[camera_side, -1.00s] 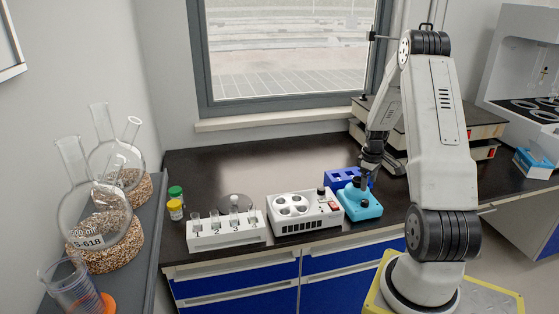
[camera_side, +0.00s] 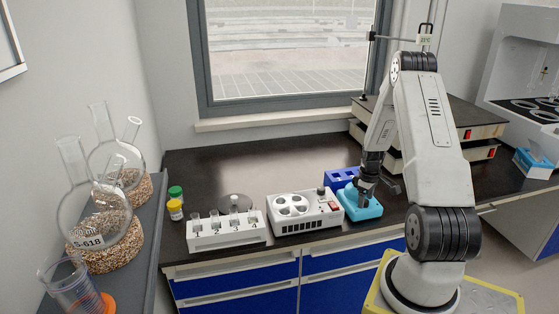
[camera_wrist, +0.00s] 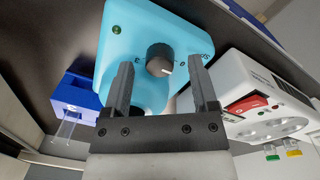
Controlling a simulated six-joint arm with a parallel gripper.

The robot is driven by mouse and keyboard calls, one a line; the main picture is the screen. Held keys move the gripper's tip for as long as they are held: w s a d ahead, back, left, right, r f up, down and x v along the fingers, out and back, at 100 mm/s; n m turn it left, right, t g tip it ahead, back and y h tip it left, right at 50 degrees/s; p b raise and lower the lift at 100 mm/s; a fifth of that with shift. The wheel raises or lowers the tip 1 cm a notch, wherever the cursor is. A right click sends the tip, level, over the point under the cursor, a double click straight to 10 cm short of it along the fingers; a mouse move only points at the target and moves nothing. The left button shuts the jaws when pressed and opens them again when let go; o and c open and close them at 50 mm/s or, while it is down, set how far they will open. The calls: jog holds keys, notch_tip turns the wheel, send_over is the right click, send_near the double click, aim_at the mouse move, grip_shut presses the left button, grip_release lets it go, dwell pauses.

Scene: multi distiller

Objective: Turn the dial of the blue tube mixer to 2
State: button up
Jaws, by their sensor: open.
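The blue tube mixer (camera_side: 362,206) is a light-blue box on the dark bench, in front of my arm in the side view. In the wrist view the mixer (camera_wrist: 185,22) fills the top middle, with a green light on its left. Its dial (camera_wrist: 160,60) is a dark round knob with a light pointer mark, with printed numbers around it, partly hidden. My gripper (camera_wrist: 163,80) is open, with one finger on each side of the dial and a gap to both. In the side view my gripper (camera_side: 367,190) is over the mixer and hides its top.
A white device with round wells (camera_side: 306,212) stands left of the mixer; its red switch (camera_wrist: 246,104) shows in the wrist view. A dark-blue rack (camera_side: 341,178) is behind the mixer. A white tube rack (camera_side: 226,232) is farther left.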

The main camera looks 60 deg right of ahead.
jog(key=shift+f, duration=0.4)
grip_shut()
